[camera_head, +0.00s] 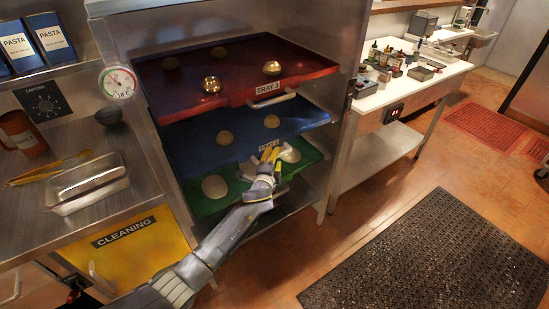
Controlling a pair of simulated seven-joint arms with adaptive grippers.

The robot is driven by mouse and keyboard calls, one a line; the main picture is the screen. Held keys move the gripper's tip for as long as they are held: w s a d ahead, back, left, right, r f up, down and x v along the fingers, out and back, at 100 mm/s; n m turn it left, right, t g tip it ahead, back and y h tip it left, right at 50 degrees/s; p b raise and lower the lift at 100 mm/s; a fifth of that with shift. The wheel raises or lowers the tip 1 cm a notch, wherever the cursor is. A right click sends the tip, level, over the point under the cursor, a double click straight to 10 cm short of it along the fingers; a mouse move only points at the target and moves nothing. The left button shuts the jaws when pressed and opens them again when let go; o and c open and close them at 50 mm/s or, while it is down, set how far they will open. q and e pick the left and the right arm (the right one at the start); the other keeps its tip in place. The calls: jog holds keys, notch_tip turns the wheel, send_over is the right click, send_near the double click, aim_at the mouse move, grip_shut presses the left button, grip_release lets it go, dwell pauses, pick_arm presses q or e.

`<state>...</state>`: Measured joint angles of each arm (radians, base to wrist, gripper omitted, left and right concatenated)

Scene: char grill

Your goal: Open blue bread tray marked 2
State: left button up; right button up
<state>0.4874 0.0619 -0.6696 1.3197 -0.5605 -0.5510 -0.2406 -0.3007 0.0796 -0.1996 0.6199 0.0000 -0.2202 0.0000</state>
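The blue tray (205,127) sits on the middle level of the metal rack, between a red tray above and a green tray below. Its front label (271,121) appears to read TRAY 2. Round dough pieces lie on it. My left gripper (268,154), grey with yellow fingertips, reaches up from the lower left to just below the blue tray's front, in front of the green tray. The blue tray's handle is not clearly visible. I cannot tell whether the fingers touch the tray or how far apart they are. My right gripper is not in view.
The red tray (225,62), labelled TRAY 3, has a front handle and metal domes on it. The green tray (203,204) holds dough pieces. A metal counter (95,138) stands left, a white table (440,78) right. The floor ahead has a dark mat (435,255).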

pick_arm(q)
jog(key=shift+w+d, duration=0.1)
jog(key=shift+w, duration=0.2)
grip_shut()
dwell(0.6)
